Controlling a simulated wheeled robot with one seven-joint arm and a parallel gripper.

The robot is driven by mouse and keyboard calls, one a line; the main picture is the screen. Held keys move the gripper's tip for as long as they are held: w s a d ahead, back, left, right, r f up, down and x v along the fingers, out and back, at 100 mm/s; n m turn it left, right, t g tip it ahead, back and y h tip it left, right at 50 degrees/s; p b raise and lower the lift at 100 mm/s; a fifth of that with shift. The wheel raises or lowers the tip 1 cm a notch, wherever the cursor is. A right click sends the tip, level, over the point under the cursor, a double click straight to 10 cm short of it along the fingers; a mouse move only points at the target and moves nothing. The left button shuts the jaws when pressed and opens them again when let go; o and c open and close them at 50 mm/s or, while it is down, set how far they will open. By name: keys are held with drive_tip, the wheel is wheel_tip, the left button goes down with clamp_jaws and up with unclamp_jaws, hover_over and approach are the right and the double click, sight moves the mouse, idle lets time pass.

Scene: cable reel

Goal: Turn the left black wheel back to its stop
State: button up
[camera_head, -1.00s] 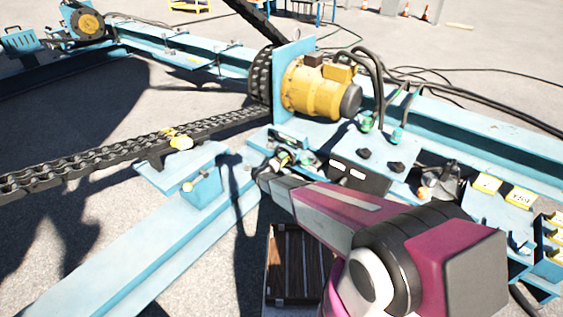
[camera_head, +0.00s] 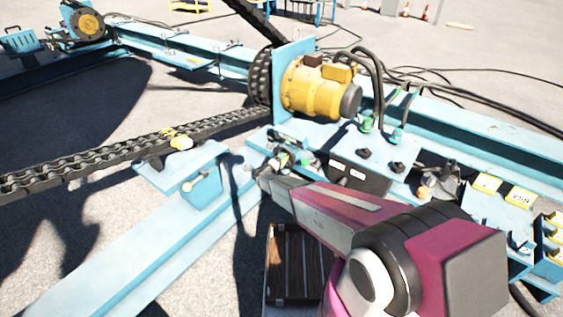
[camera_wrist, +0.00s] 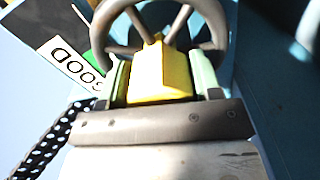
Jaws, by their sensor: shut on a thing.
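A dark grey spoked wheel (camera_wrist: 98,35) fills the top of the wrist view. A yellow block (camera_wrist: 160,72) sits at the meeting of its spokes. My gripper (camera_wrist: 162,80) has its pale green finger pads on both sides of this block and is shut on it. In the head view my gripper (camera_head: 264,180) reaches the small fittings on the blue frame, left of a black panel (camera_head: 352,177). The wheel is small and partly hidden there, so its angle is hard to tell.
A yellow motor (camera_head: 315,88) stands behind on the blue frame (camera_head: 120,250), with black hoses beside it. A heavy chain (camera_head: 90,165) runs left. Two black knobs sit on the blue plate (camera_head: 340,138). A wooden crate (camera_head: 292,265) is below my arm.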

drive_tip(key=n, duration=1.2)
drive_tip(key=shift+n, duration=0.3)
drive_tip(key=n, duration=1.1)
drive_tip(key=shift+n, duration=0.3)
drive_tip(key=o, duration=1.2)
drive_tip(key=shift+o, duration=0.2)
drive_tip(key=v, duration=1.1)
